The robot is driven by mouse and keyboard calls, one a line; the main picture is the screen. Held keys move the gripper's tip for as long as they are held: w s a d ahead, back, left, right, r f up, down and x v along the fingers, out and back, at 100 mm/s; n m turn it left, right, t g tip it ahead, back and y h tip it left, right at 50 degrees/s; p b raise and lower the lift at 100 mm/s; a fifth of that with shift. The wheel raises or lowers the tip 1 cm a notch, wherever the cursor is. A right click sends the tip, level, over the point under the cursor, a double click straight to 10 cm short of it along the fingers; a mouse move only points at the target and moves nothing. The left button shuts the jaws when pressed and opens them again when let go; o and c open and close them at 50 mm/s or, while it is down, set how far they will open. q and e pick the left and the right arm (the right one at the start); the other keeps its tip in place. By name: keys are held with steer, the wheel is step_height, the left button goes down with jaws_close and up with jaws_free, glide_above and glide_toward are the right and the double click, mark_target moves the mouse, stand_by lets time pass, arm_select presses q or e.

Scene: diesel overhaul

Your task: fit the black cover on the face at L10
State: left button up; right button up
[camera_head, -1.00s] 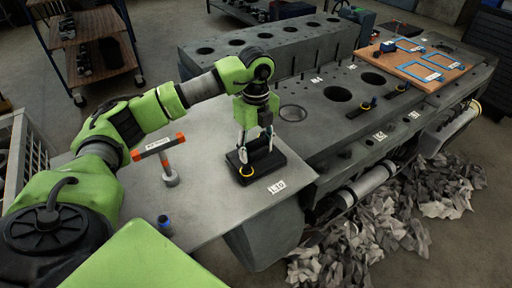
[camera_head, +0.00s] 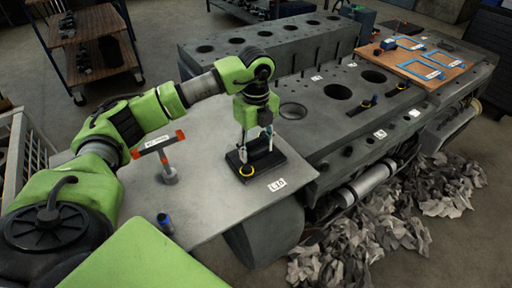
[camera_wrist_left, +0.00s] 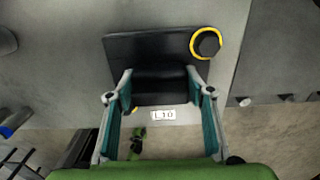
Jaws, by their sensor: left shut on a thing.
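The black cover (camera_head: 277,163) lies flat on the grey face (camera_head: 215,205), by the white L10 label (camera_head: 277,185). A yellow ring (camera_head: 246,171) shows at its near left corner. My left gripper (camera_head: 256,152) points down at the cover. In the left wrist view, the gripper (camera_wrist_left: 160,80) is shut on the raised middle part of the cover (camera_wrist_left: 128,48), one finger on each side. A yellow-ringed black knob (camera_wrist_left: 206,43) stands at one corner there. The L10 label (camera_wrist_left: 163,115) lies just past the cover's edge. My right gripper is not in view.
A T-shaped tool with orange ends (camera_head: 169,165) stands on the grey surface left of the cover, and a small blue-topped item (camera_head: 165,223) nearer. The engine block (camera_head: 330,120) rises to the right. Crumpled rags (camera_head: 360,240) cover the floor at right.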

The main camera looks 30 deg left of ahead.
arm_select(q)
steer(key=shift+r, duration=0.1)
steer(key=o, duration=1.4)
steer(key=shift+o, duration=0.2)
step_height(320, 180, up, 12)
